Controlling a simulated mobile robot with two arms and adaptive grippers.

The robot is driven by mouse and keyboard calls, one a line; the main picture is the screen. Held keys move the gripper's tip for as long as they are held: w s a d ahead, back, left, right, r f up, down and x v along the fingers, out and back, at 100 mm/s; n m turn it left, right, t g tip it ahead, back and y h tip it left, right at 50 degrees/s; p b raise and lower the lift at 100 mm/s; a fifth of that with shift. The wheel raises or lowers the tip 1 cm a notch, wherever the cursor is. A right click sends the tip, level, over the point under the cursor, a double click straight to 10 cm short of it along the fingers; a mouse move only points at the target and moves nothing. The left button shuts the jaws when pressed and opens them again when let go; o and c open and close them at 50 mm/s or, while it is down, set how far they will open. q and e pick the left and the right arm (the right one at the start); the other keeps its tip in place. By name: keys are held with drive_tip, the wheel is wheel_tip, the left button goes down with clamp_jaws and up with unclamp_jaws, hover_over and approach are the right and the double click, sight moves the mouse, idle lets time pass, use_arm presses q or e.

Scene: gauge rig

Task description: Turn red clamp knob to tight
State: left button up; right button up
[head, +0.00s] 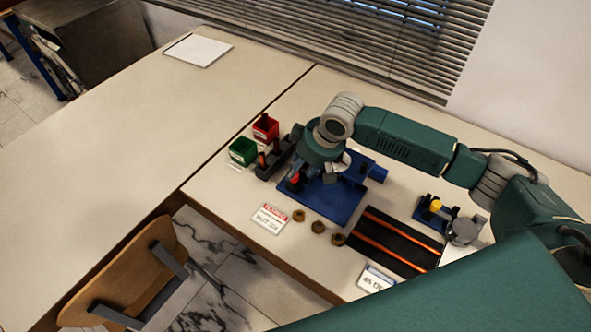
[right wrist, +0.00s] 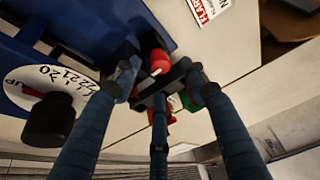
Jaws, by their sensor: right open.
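The red clamp knob (head: 295,179) shows at the left edge of the blue rig base (head: 335,203) in the head view, partly hidden by my right gripper. In the right wrist view the red knob (right wrist: 158,60) sits close to the three fingertips, roughly between the two upper ones. My right gripper (right wrist: 158,80) is open, its fingers spread around the knob's area. I cannot tell whether any finger touches it. In the head view my right gripper (head: 305,172) is over the left part of the rig. My left gripper is not in view.
A white numbered dial (right wrist: 38,82) with a black knob is left of the fingers. A red bin (head: 266,128) and a green bin (head: 243,151) stand left of the rig. Brass nuts (head: 318,227), a sign card (head: 270,218) and a black tray (head: 372,240) lie in front.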

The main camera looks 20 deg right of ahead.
sight(296, 175)
drive_tip(key=x, duration=0.3)
drive_tip(key=shift+w+f, duration=0.15)
drive_tip(key=shift+f, duration=0.1)
drive_tip(key=shift+w+a+f, duration=0.1)
drive_tip(key=shift+a+f, duration=0.05)
drive_tip(key=shift+f, duration=0.15)
drive_tip(key=c, duration=1)
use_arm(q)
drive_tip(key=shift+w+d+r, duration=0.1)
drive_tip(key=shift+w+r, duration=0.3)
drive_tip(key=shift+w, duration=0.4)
use_arm(e)
clamp_jaws()
use_arm(q)
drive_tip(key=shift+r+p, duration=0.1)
drive_tip(key=shift+p, duration=0.25)
use_arm(e)
drive_tip(key=shift+r, duration=0.1)
